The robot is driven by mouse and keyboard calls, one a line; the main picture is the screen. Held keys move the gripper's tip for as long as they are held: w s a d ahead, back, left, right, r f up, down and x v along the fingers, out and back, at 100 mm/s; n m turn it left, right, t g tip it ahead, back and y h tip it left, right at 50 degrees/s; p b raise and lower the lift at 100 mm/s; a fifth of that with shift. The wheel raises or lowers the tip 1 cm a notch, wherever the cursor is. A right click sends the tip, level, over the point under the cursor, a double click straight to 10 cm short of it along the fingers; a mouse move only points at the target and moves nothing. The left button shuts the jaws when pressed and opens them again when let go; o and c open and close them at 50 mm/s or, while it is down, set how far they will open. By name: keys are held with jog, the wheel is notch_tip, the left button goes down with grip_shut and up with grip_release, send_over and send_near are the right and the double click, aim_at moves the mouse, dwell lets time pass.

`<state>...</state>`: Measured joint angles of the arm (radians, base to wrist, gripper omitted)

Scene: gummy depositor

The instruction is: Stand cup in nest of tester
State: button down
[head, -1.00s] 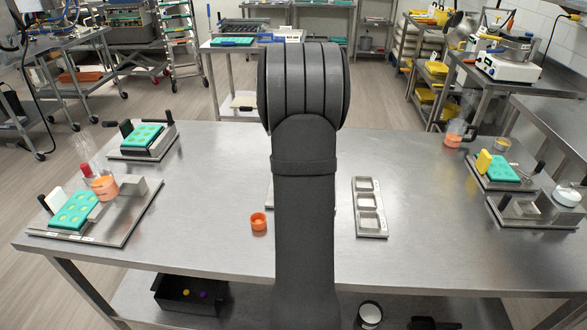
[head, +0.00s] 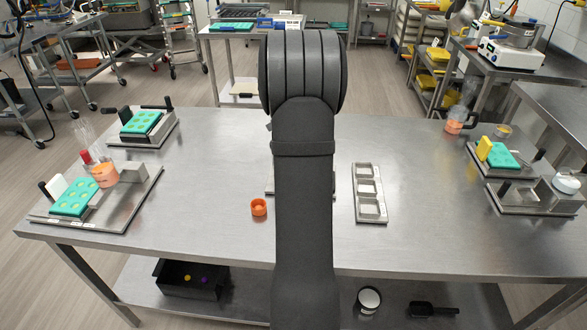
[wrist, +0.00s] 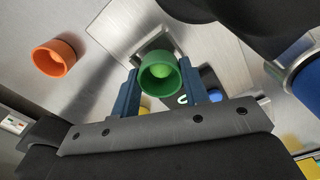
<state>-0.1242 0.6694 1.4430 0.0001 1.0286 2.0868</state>
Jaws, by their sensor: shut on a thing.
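A green cup (wrist: 159,76) shows in the wrist view between the two blue fingers of my gripper (wrist: 160,91), which is shut on it. A small light-green round thing lies inside the cup. Beyond the cup is a metal plate (wrist: 118,24), apparently the tester, with a dark square opening partly hidden by the cup. I cannot tell whether the cup touches it. In the head view my arm hides the gripper, the cup and most of this plate; only its edge (head: 269,186) shows.
An orange cup (head: 259,207) stands left of the plate; it also shows in the wrist view (wrist: 54,58). A blue cylinder (wrist: 306,82) is close at right in the wrist view. A three-pocket tray (head: 369,193) lies right of my arm. The bench between stations is clear.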

jog(key=shift+f, duration=0.1)
jog(key=shift+f, duration=0.3)
jog(key=shift+r, duration=0.15)
jog(key=shift+r, duration=0.2)
jog(key=shift+f, duration=0.15)
dwell(0.3)
jog(key=shift+f, duration=0.25)
jog(key=shift+r, duration=0.1)
jog(key=shift+r, duration=0.3)
jog(key=shift+f, duration=0.15)
dwell(0.6)
